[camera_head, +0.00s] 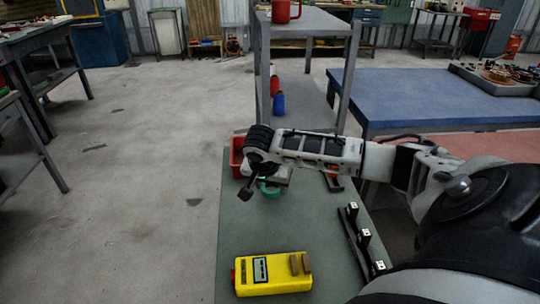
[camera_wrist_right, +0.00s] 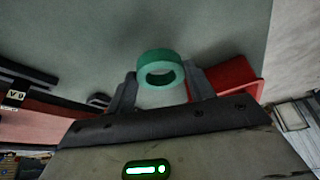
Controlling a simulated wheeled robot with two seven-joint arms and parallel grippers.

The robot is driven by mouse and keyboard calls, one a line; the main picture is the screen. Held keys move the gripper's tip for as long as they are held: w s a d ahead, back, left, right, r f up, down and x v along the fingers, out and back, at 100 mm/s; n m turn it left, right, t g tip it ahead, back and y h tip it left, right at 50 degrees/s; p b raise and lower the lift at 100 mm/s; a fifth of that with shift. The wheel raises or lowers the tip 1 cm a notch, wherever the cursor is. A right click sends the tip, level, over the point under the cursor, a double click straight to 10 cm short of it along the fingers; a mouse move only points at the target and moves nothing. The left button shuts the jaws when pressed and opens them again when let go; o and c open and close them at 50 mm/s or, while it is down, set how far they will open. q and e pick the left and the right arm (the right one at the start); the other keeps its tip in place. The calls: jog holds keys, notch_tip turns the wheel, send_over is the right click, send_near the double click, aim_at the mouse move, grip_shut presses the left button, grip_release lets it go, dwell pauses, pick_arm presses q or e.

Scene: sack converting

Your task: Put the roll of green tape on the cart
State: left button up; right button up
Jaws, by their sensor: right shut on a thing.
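The roll of green tape (camera_head: 270,190) shows just below my right gripper (camera_head: 273,182), over the far part of the green table top. In the right wrist view the green ring (camera_wrist_right: 160,58) sits between the two fingertips of my right gripper (camera_wrist_right: 161,85), which is shut on it. I cannot tell from the head view how far the tape is above the table. A grey two-level stand (camera_head: 310,25), which may be the cart, is beyond the table. My left gripper is in neither view.
The green table (camera_head: 260,230) holds a yellow meter (camera_head: 272,274), a black rail with white tags (camera_head: 356,238) and a red bin (camera_head: 236,155) at its far left. The stand carries a red mug (camera_head: 284,12); red and blue bottles (camera_head: 278,103) are on its lower shelf. A blue table (camera_head: 420,95) is at right.

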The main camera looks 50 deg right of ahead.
jog(key=shift+a+f, duration=0.1)
jog(key=shift+f, duration=1.15)
jog(key=shift+f, duration=0.1)
jog(key=o, duration=1)
jog(key=shift+c, duration=0.2)
jog(key=v, duration=1.2)
jog(key=shift+p, duration=0.4)
